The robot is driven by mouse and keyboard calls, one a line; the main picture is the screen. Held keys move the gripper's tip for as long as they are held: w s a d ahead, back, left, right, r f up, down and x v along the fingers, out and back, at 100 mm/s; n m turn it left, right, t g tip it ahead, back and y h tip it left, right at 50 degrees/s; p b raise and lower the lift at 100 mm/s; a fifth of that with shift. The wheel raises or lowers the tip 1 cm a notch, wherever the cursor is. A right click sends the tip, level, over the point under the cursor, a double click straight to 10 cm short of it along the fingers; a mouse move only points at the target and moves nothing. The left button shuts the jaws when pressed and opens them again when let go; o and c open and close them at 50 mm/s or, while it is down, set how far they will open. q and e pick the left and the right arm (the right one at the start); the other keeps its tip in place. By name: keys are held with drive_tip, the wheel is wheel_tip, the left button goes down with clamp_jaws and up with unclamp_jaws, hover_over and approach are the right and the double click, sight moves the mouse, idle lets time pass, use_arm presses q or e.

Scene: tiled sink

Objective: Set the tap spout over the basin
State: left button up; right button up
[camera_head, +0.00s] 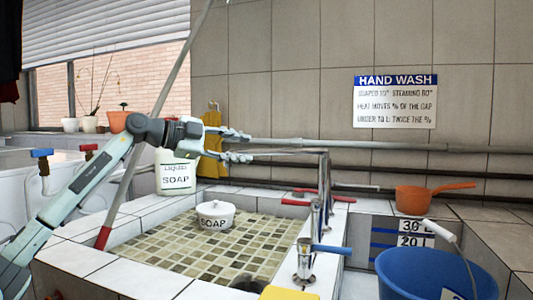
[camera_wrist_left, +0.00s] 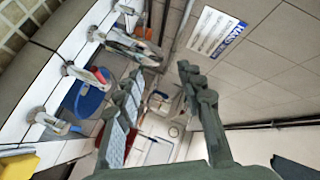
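The tap (camera_head: 323,185) stands on the right rim of the tiled basin (camera_head: 170,243). Its thin grey spout (camera_head: 290,152) appears to run left from the top of the upright, high above the basin. My left gripper (camera_head: 250,145) is at the spout's left end, its two fingers apart, one above the other. I cannot tell whether a finger touches the spout. In the left wrist view the fingers (camera_wrist_left: 160,85) are spread, with nothing seen gripped between them; taps (camera_wrist_left: 130,45) show beyond. My right gripper is not in view.
A white soap pot (camera_head: 214,216) is in the basin. A blue-handled tap (camera_head: 307,262) and red handles (camera_head: 305,203) are on the right rim. A blue bucket (camera_head: 430,275) and orange pan (camera_head: 412,202) lie farther right. A soap jug (camera_head: 175,175) stands behind.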

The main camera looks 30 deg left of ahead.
sight(258, 150)
use_arm(q)
drive_tip(key=x, duration=0.2)
drive_tip(key=shift+w+d+p, duration=0.25)
drive_tip(key=shift+w+p, duration=0.05)
drive_tip(key=shift+p, duration=0.1)
drive_tip(key=x, duration=0.3)
drive_tip(key=shift+w+d+p, duration=0.2)
drive_tip(key=shift+w+p, duration=0.15)
drive_tip(key=shift+w+d+f, duration=0.2)
drive_tip(key=shift+w+f, duration=0.05)
drive_tip(key=shift+w, duration=0.25)
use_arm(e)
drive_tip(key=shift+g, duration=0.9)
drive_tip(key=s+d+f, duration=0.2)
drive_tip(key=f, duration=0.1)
use_arm(q)
clamp_jaws()
